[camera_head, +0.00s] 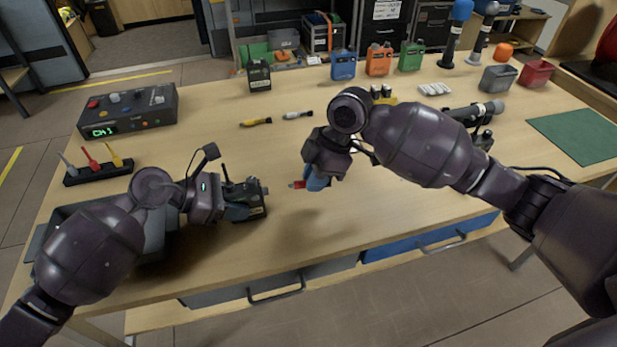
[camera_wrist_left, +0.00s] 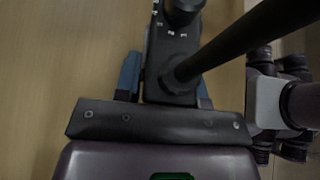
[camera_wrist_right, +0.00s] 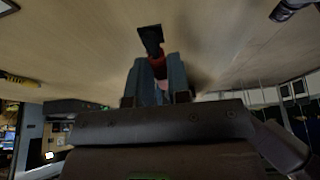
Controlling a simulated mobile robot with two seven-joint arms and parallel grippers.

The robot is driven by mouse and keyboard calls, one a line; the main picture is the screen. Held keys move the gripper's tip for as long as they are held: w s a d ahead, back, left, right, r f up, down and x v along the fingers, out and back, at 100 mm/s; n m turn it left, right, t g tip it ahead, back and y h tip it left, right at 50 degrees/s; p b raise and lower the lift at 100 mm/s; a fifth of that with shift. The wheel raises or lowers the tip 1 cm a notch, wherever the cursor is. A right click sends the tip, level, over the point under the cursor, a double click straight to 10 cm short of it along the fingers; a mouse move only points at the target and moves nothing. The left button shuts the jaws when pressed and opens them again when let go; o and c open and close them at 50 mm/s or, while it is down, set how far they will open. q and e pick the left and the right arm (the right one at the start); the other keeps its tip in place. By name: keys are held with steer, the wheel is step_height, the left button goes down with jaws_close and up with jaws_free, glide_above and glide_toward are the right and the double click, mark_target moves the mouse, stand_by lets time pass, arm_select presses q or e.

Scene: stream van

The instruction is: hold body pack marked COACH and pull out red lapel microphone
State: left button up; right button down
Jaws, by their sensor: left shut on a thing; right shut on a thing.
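The dark body pack (camera_head: 254,205) is on the table at the left of centre, with a short antenna; its marking is not readable. My left gripper (camera_head: 240,208) is shut on it. In the left wrist view the pack (camera_wrist_left: 172,50) sits between the blue fingers (camera_wrist_left: 165,85). The red lapel microphone (camera_head: 297,184) is to the right of the pack, with a gap between them. My right gripper (camera_head: 313,182) is shut on it. In the right wrist view the red microphone (camera_wrist_right: 157,66) is between the fingers (camera_wrist_right: 160,82), with a black piece (camera_wrist_right: 150,38) at its end.
A grey bin (camera_head: 155,235) stands beside the left arm. A rack of coloured microphones (camera_head: 97,170) and a mixer box (camera_head: 128,110) are at the left. Several coloured packs (camera_head: 343,65) line the back edge. The front middle is clear.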

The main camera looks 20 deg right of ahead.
arm_select(q)
steer(key=shift+s+f, duration=0.1)
steer(key=shift+f, duration=0.1)
steer(key=o, duration=1.1)
steer(key=shift+r, duration=0.15)
steer(key=v, duration=1.2)
